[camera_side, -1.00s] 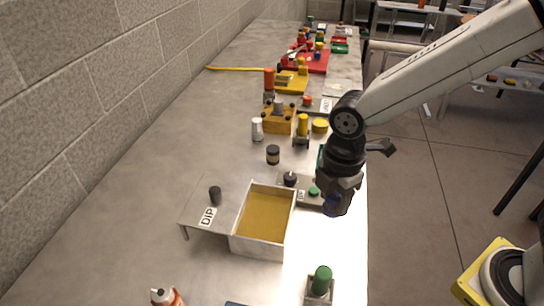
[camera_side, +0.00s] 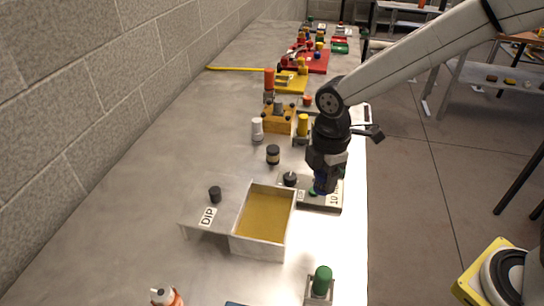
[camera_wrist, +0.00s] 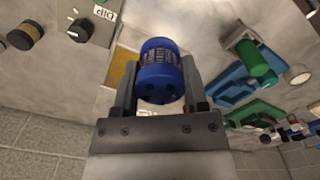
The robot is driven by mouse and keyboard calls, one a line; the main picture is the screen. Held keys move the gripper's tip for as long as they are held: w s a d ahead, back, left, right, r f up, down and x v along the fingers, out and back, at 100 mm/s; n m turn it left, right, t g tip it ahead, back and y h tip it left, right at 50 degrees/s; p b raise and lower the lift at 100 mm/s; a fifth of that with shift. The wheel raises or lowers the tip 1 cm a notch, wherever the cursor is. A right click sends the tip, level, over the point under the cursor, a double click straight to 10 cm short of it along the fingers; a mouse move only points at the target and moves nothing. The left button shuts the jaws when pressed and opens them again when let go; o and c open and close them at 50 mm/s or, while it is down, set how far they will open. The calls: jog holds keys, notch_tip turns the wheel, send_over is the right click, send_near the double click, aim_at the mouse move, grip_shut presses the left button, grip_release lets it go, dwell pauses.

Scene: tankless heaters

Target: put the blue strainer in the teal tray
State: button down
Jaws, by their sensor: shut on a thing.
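I cannot tell for certain which thing is the teal tray. In the wrist view a blue tray-like piece (camera_wrist: 228,89) and a green one (camera_wrist: 256,113) lie at the right, apart from the strainer.
A metal pan of amber liquid (camera_side: 266,215) stands left of my gripper beside a DIP panel (camera_side: 200,208). The grey panel (camera_side: 325,204) lies beneath it. A green-topped fitting (camera_side: 321,283) stands near the front. Valves and red trays line the back; the bench's left side is mostly clear.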

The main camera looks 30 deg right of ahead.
jog(key=w+d+f+m, duration=0.2)
jog(key=w+d+m, duration=0.1)
jog(key=w+d, duration=0.4)
jog(key=w+d+f+m, duration=0.3)
jog(key=w+d, duration=0.5)
jog(key=d, duration=0.3)
jog(key=shift+w+d+f+m, duration=0.2)
jog(key=shift+w+m, duration=0.1)
jog(key=shift+m, duration=0.2)
jog(key=shift+f, duration=0.1)
jog(key=shift+f, duration=3.2)
jog(key=shift+f, duration=0.65)
jog(key=shift+c, duration=0.2)
grip_release()
jog(key=shift+r, duration=0.1)
